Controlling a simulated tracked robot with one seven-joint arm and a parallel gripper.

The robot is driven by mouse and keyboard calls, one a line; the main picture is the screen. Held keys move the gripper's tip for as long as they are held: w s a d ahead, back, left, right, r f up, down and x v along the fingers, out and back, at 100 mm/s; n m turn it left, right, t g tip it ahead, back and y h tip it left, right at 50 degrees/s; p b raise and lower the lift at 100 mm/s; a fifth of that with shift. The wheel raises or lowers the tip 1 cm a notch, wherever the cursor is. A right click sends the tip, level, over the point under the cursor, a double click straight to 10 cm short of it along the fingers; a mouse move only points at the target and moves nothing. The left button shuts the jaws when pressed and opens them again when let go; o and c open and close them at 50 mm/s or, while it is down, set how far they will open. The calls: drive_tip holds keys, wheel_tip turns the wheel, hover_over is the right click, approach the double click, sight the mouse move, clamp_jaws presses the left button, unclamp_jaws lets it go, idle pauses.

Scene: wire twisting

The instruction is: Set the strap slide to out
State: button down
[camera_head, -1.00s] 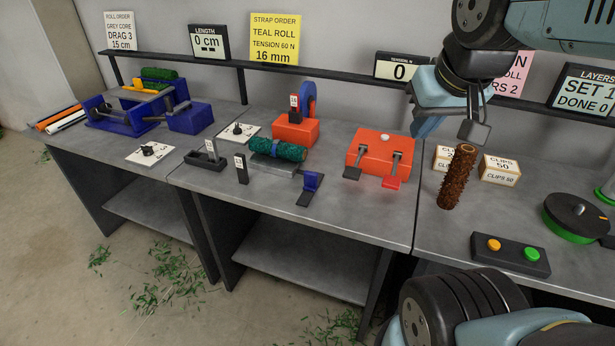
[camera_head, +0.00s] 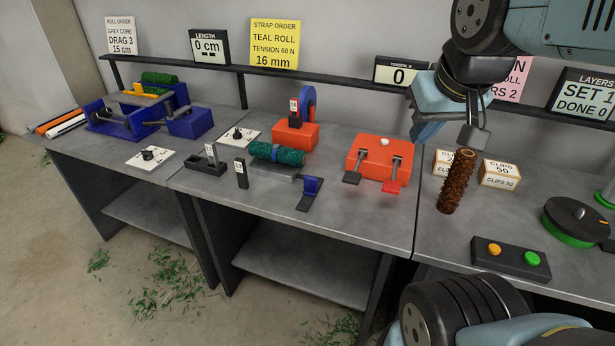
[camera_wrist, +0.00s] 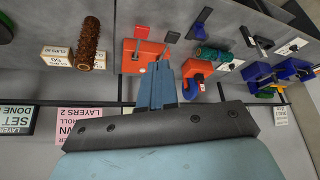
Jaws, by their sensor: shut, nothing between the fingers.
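A dark slide base with an upright handle and a pale tag (camera_head: 206,163) stands on the middle bench, left of the teal roll. Its tag is too small to read, and I cannot tell for sure that it is the strap slide. A dark upright block with a pale tag (camera_head: 241,173) stands just right of it. The teal roll (camera_head: 277,153) has a blue band and lies on a grey cradle; it also shows in the wrist view (camera_wrist: 212,54). My gripper (camera_head: 426,128) is shut and empty, raised above the bench right of the orange two-lever box; its blue fingers (camera_wrist: 158,85) are together.
The orange box (camera_head: 378,156) has two levers at its front. An orange stand with a blue wheel (camera_head: 296,135), a blue L-shaped piece (camera_head: 310,190) and a brown roll (camera_head: 456,182) are nearby. A shelf rail (camera_head: 330,78) with displays runs behind. The front bench edge is mostly clear.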

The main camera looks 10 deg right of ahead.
drive_tip(key=c, duration=1.8)
unclamp_jaws()
drive_tip(key=shift+c, duration=0.2)
drive_tip(key=shift+o, duration=0.8)
drive_tip(key=shift+w, duration=0.1)
drive_tip(key=shift+o, duration=0.7)
drive_tip(key=shift+w+a, duration=0.1)
drive_tip(key=shift+w, duration=0.15)
drive_tip(key=o, duration=0.5)
drive_tip(key=w+a+n+g, duration=0.1)
drive_tip(key=w+n, duration=0.1)
drive_tip(key=w, duration=0.4)
drive_tip(key=shift+w+a+f+n, duration=0.2)
drive_tip(key=shift+a+n, duration=0.15)
drive_tip(key=shift+n, duration=0.05)
drive_tip(key=n+g, duration=0.5)
drive_tip(key=n, duration=0.5)
hover_over(311, 177)
wheel_tip(311, 177, down, 17)
wheel_tip(311, 177, down, 14)
drive_tip(key=shift+r, duration=0.2)
drive_tip(key=shift+c, duration=0.3)
